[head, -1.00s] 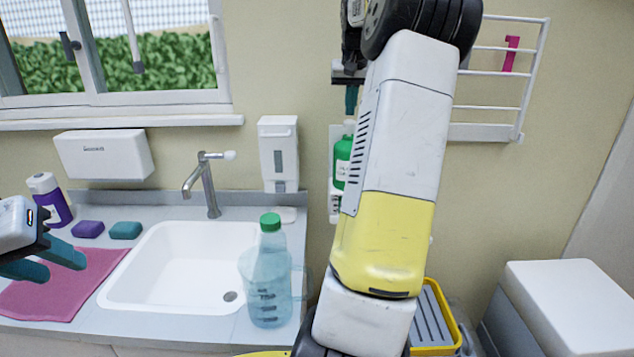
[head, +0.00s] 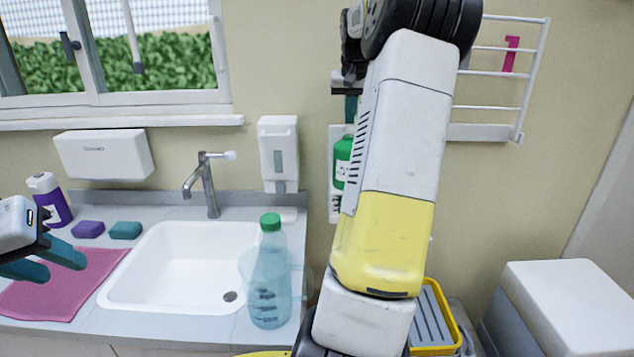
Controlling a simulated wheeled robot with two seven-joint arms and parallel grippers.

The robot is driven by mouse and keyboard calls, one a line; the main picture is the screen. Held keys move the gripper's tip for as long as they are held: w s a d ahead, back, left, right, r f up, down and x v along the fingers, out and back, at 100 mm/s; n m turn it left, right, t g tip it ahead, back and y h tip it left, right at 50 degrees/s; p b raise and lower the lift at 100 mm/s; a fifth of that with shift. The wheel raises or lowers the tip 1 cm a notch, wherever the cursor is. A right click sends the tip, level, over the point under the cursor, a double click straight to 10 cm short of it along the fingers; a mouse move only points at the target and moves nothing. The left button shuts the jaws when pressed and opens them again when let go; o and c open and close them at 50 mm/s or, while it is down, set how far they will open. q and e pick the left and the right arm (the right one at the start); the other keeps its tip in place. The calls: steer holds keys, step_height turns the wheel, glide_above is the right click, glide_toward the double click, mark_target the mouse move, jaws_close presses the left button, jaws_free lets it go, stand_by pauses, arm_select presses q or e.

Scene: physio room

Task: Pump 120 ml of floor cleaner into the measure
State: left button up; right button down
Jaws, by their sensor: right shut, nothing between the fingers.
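A clear measuring jug (head: 299,284) with a handle stands on the counter right of the sink. A clear bluish bottle with a green cap (head: 270,222) overlaps it; I cannot tell which is in front. A green bottle (head: 343,158) with a pale label sits in a white wall holder, partly hidden by my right arm. My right gripper (head: 351,108) is shut and empty, its teal fingers pointing down just above the green bottle; the pump top is hard to make out. My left gripper (head: 48,262) is open and empty at the left edge, over a pink cloth.
A sink (head: 180,262) with a tap (head: 208,185) fills the middle of the counter. A soap dispenser (head: 279,152) and a rack (head: 500,90) hang on the wall.

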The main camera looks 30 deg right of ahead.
steer(key=shift+f, duration=0.1)
steer(key=shift+r, duration=1.3)
steer(key=shift+r, duration=0.1)
step_height(320, 180, up, 6)
steer(key=shift+f, duration=0.1)
stand_by(0.4)
